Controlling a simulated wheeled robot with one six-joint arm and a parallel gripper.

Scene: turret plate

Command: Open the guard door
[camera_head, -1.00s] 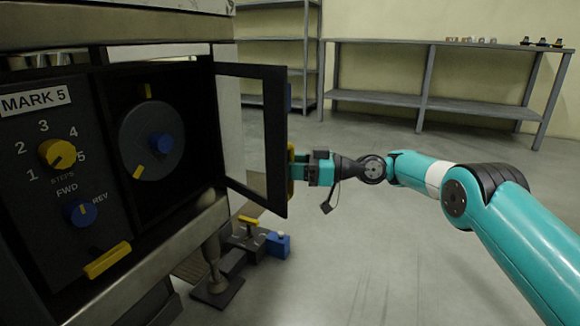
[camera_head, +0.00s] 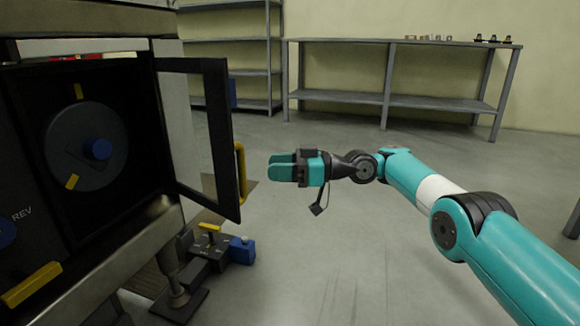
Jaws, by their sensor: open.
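The guard door (camera_head: 217,132), a dark frame with a clear pane, stands swung outward from the machine's opening. Its yellow handle (camera_head: 241,172) is on the outer face near the free edge. My gripper (camera_head: 272,167) is open and empty, to the right of the handle with a gap between them. Inside the opening, the round turret plate (camera_head: 87,146) with a blue hub and yellow marks is in plain view.
A pedal unit (camera_head: 210,246) with a yellow lever and a blue block (camera_head: 242,250) sits on the floor below the door. A grey bench (camera_head: 400,101) and shelves (camera_head: 232,72) stand along the back wall. The floor around my gripper is clear.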

